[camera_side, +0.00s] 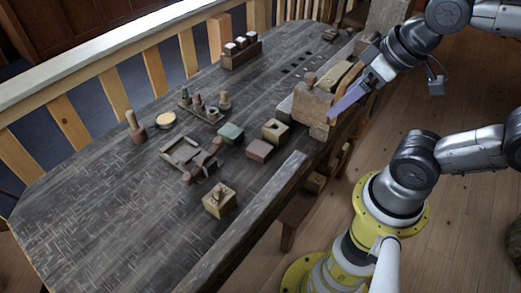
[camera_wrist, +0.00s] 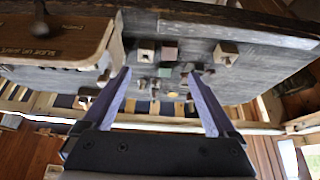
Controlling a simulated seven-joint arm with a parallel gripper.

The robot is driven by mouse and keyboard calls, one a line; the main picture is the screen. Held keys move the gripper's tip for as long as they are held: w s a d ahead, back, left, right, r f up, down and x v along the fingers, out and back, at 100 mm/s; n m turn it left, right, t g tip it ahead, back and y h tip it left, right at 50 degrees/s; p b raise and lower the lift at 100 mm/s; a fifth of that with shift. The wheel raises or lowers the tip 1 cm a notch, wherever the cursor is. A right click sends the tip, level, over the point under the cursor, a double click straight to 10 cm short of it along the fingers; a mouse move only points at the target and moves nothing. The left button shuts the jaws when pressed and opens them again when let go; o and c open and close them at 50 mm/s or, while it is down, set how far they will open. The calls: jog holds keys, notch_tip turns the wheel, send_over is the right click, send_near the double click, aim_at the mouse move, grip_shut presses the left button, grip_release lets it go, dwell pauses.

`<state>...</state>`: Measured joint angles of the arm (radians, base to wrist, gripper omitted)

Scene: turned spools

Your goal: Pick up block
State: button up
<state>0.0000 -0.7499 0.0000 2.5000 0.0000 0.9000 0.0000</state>
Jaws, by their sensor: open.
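Several blocks stand on the dark workbench (camera_side: 90,205). A green block (camera_side: 230,133) lies near the middle, with a reddish-brown block (camera_side: 259,151) and a tan block with a hole (camera_side: 275,131) to its right. A light wooden block (camera_side: 220,201) with a knob-like piece on top stands nearer the front edge. My gripper (camera_side: 334,113) is above the vise side of the bench, right of the blocks, with its purple fingers apart and empty. In the wrist view, the blocks, including the reddish one (camera_wrist: 169,53), appear beyond the open fingers (camera_wrist: 158,73).
A wooden vise (camera_side: 314,104) stands at the bench edge under my gripper. A small tray (camera_side: 184,152), a peg board (camera_side: 205,108), a round tin (camera_side: 165,120) and a rack (camera_side: 240,57) stand farther left and back. The bench's left part is mostly clear.

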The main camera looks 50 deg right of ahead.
dwell(0.3)
jog(key=shift+o, duration=0.6)
